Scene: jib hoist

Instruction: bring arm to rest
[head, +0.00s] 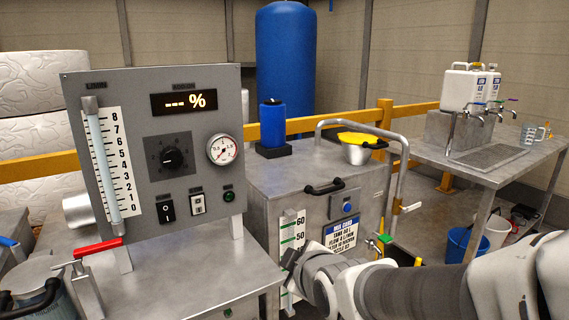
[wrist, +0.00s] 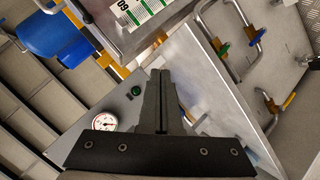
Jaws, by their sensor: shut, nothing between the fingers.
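My arm reaches in from the lower right of the head view, running left in front of the metal tank (head: 262,195). My gripper (head: 290,258) is at its far end, in front of the tank's green-marked level scale (head: 300,226). In the wrist view my gripper (wrist: 161,72) shows two dark fingers pressed together with nothing between them. The fingers point toward the tank's scale (wrist: 140,10), which shows at the top. I cannot tell how far the fingertips are from the tank.
A grey control panel (head: 130,200) with a gauge (head: 222,149) stands left of my gripper. A red-handled valve (head: 97,247) is at lower left. A bent pipe (head: 402,160) rises beside the tank. A steel bench (head: 490,165) with white canisters (head: 462,88) stands right.

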